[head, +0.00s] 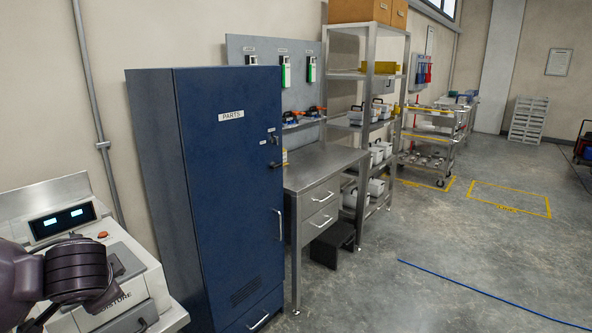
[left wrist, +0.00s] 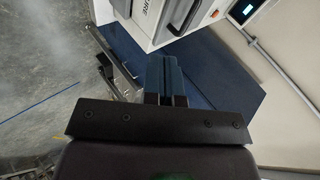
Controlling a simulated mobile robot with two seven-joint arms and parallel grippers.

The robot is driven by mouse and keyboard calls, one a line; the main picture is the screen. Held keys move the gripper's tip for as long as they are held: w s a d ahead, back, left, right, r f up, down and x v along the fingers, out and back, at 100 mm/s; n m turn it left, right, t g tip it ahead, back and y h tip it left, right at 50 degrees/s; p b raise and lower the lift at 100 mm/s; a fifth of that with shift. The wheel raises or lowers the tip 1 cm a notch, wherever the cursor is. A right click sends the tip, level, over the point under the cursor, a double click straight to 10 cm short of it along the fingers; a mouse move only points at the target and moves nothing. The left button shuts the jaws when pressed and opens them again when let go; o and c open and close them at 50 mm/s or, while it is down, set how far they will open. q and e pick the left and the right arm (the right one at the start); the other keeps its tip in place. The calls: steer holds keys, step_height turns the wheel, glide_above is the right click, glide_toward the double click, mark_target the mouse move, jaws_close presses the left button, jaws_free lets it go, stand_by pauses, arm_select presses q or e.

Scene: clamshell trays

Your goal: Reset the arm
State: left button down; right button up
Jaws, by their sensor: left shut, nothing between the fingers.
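My left gripper (left wrist: 165,80) shows in the left wrist view with its two fingers together and nothing held between them. It is over the lower part of that view, with the white moisture machine (left wrist: 195,15) beyond its tips. In the head view only my left arm's dark link shows at the lower left, in front of the same white machine (head: 150,277); the fingers cannot be made out there. My right gripper is in neither view.
A tall blue parts cabinet (head: 228,190) stands right of the machine. Beyond it are a steel drawer bench (head: 320,168), a shelf rack (head: 372,100) with white bins, and a cart (head: 440,150). Open grey floor (head: 450,240) lies to the right, with a blue line.

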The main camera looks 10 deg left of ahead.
arm_select(q)
steer(key=w+d+f+m+t+h, duration=0.4)
steer(key=w+d+t+h, duration=0.25)
steer(key=w+d, duration=0.2)
step_height(320, 180, down, 5)
steer(key=d+h, duration=0.2)
steer(key=s+d+f+n+y, duration=0.1)
steer(key=s+f+n, duration=0.3)
steer(key=s+f, duration=0.6)
steer(key=s+d+f+n+g+y, duration=0.1)
steer(key=s+d+f+n, duration=0.3)
steer(key=s+f, duration=0.6)
step_height(320, 180, down, 2)
steer(key=shift+f, duration=0.2)
steer(key=shift+s, duration=0.1)
